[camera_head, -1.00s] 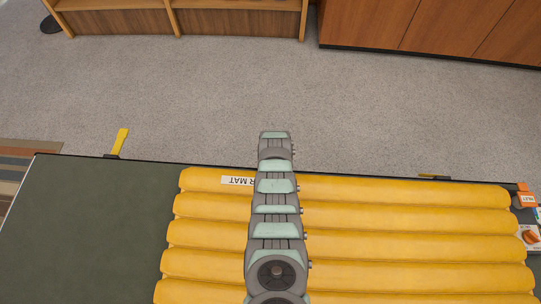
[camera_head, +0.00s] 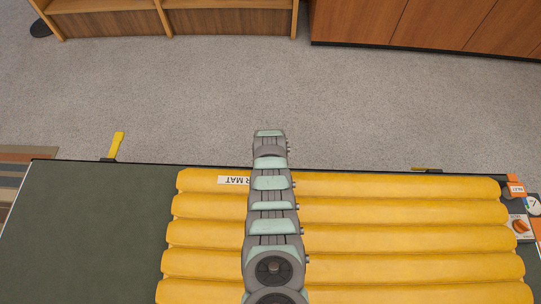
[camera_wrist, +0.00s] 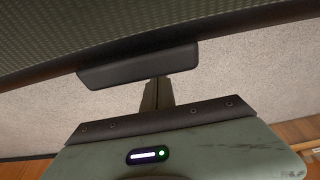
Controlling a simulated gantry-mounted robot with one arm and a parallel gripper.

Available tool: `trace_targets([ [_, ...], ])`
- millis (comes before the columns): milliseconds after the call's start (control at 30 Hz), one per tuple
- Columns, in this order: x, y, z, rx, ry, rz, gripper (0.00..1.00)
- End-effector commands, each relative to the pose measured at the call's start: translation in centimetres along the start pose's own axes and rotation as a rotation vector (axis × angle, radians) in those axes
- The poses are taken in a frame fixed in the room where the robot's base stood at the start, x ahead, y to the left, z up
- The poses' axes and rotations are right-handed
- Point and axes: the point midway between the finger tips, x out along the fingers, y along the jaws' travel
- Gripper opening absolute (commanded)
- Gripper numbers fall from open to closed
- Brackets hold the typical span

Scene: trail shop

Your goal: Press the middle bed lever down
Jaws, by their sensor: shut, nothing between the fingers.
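A yellow lever (camera_head: 116,146) stands out from the bed's far edge at the left in the head view. Another yellow lever (camera_head: 426,170) shows low and flat at that edge on the right. The middle lever is not visible in the head view; my arm covers the middle of the edge. In the wrist view my gripper (camera_wrist: 158,92) is shut and empty. Its tips reach up to a dark block (camera_wrist: 135,66) below the dark edge of the bed. I cannot tell whether they touch it, or whether it belongs to the middle lever.
A yellow ribbed mat (camera_head: 400,213) lies on the dark green bed (camera_head: 85,225), left part bare. An orange-knobbed device (camera_head: 520,227) and a gauge (camera_head: 533,205) sit at its right end. Beyond lies open grey carpet (camera_head: 210,95), then wooden shelving (camera_head: 170,18) and cabinets (camera_head: 430,25).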

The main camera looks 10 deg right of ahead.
Motion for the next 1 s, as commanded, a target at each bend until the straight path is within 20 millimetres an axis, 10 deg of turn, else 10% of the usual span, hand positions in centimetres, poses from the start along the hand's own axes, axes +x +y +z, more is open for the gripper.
trace_targets([
  [467, 0.0, -0.1, -3.8, -0.001, 0.003, 0.000, 0.00],
  [1000, -7.1, -0.1, -4.4, -0.001, 0.004, 0.000, 0.00],
])
